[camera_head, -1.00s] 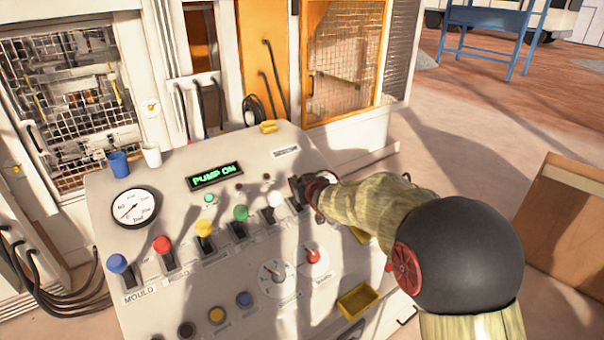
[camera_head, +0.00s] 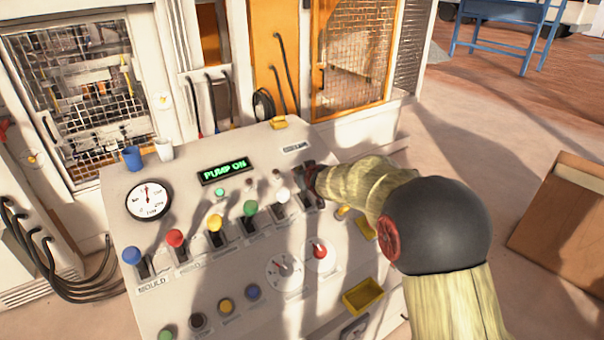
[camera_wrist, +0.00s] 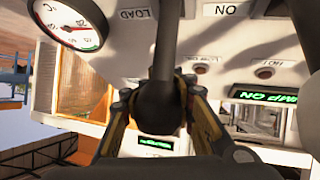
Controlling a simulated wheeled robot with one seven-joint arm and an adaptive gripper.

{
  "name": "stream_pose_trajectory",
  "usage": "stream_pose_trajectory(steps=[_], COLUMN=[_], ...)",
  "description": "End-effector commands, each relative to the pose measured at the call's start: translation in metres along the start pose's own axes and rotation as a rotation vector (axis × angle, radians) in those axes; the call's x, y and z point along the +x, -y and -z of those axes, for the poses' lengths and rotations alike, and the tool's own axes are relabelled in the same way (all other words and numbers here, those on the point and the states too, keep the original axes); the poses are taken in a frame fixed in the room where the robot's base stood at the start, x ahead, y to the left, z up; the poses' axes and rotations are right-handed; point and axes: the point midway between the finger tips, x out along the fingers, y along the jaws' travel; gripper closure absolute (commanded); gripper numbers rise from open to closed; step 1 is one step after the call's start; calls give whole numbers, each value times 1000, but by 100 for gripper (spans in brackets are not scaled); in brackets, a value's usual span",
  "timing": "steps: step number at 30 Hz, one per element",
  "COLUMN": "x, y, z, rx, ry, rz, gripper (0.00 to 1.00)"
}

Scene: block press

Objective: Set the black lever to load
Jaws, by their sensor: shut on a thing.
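The black lever's round knob (camera_wrist: 158,108) is between the two fingers of my gripper (camera_wrist: 160,118) in the wrist view. The fingers are shut on it, one on each side. Its dark shaft runs up the picture to the panel, beside an upside-down LOAD label (camera_wrist: 134,14). In the head view my gripper (camera_head: 312,180) is at the right end of the lever row, beside the white-knobbed lever (camera_head: 282,195). It hides most of the black lever there, so its exact tilt is hard to read.
The sloped panel (camera_head: 185,268) also carries blue, red, yellow and green levers to the left. A PUMP ON display (camera_head: 224,171), a pressure gauge (camera_head: 148,201), two cups and a yellow tray (camera_head: 363,296) are on it. A brown box (camera_head: 565,220) stands to the right.

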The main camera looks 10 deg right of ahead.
Motion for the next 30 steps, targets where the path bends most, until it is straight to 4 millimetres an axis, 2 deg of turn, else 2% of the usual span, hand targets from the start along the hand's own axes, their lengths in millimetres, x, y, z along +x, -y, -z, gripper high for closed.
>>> stream_pose_trajectory(steps=[1, 7, 8, 9, 24, 30], x=[2, 3, 3, 3, 1, 1], y=[0, 1, 1, 1, 1, 1], z=[-9, -11, -11, -12, -5, -4], rx=[1, 1, 1, 1, 0, 0], ry=[14, 17, 17, 17, 8, 7], rz=[1, 1, 1, 1, 1, 1], gripper=[100, 100, 82, 80, 52, 52])
